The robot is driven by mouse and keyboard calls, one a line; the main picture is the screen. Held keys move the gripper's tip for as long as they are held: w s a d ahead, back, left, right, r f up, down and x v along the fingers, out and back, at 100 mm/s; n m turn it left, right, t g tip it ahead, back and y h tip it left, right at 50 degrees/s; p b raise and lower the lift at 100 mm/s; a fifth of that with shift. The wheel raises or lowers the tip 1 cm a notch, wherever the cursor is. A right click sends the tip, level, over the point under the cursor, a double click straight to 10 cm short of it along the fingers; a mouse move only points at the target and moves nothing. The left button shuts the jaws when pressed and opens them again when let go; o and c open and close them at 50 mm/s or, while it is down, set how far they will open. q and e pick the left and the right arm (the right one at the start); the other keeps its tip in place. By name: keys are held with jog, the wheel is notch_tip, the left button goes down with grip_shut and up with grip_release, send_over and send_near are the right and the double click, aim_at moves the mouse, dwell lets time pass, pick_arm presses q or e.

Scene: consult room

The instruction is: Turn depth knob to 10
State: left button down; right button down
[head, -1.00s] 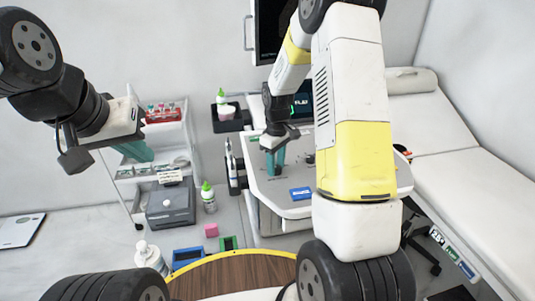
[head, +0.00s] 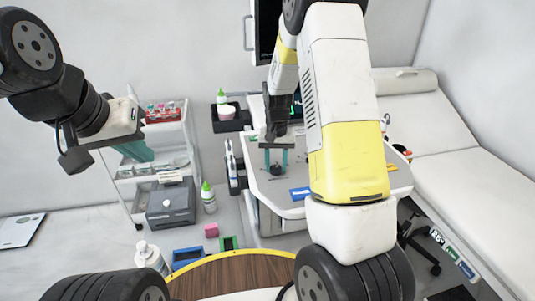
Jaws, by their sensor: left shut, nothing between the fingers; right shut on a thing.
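The white ultrasound console (head: 262,203) stands in the middle, its control panel facing up. My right gripper (head: 276,171) points down at the left part of that panel, its teal fingers on either side of a small dark knob (head: 276,168) and shut on it. The knob is tiny here, and I cannot read its marks or setting. My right arm hides the right part of the panel. My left gripper (head: 140,152) is shut and empty, held in the air at the left in front of the trolley.
A white trolley (head: 125,180) with red-topped tubes and a grey box (head: 171,203) stands at left. A blue item (head: 299,193) lies on the console's front. An exam couch (head: 460,165) fills the right. A round wooden table (head: 235,272) is nearest.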

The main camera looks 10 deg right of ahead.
aim_at(276, 167)
jog(key=shift+m, duration=1.6)
jog(key=c, duration=0.9)
grip_release()
notch_tip(276, 167, up, 7)
jog(key=shift+r, duration=0.45)
